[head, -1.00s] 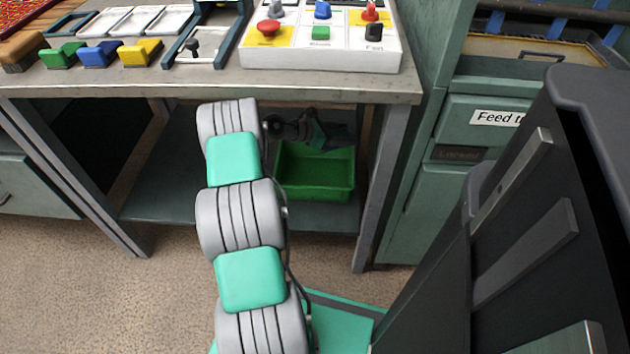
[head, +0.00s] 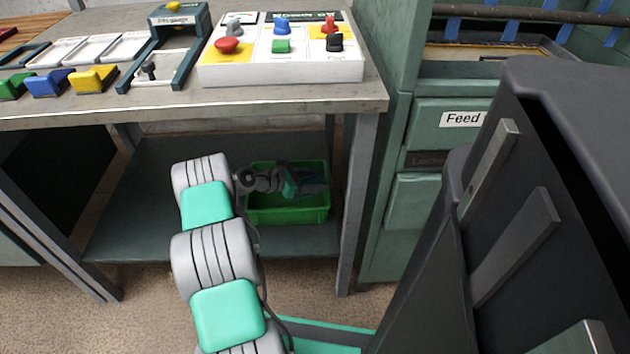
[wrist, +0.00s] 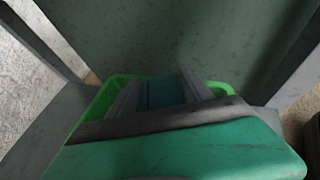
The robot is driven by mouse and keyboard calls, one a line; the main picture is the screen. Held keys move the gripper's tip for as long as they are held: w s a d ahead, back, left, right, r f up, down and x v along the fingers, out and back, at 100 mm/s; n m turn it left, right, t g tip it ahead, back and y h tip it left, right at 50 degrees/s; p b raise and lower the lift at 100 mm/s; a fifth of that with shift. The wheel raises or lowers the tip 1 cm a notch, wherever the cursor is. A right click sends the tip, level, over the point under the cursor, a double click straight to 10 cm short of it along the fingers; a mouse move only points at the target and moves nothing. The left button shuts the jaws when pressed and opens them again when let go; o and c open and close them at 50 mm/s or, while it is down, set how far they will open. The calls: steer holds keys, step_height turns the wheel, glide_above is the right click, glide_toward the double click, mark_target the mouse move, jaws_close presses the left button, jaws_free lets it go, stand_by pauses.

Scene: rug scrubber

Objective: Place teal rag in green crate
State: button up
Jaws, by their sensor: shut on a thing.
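The green crate (head: 290,212) stands on the lower shelf under the workbench. My gripper (head: 318,187) is over the crate's opening, near its right side, in the head view. In the wrist view my gripper (wrist: 160,90) is shut on the dark teal rag (wrist: 163,93), which shows between the two grey fingers. The green crate's rim (wrist: 98,106) shows around and below the fingers there. I cannot clearly tell the rag from the gripper in the head view. My gripper's body hides most of the crate's inside, and how far the rag is above the bottom cannot be told.
The workbench top (head: 130,107) is above my arm, with a control panel (head: 285,68) and coloured handles on it. A bench leg (head: 355,205) stands close to the right of the crate. The lower shelf (head: 135,215) is clear left of the crate. Green cabinets stand at the right.

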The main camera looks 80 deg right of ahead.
steer(key=shift+f, duration=0.2)
steer(key=o, duration=1.3)
steer(key=shift+r, duration=0.1)
steer(key=shift+o, duration=0.2)
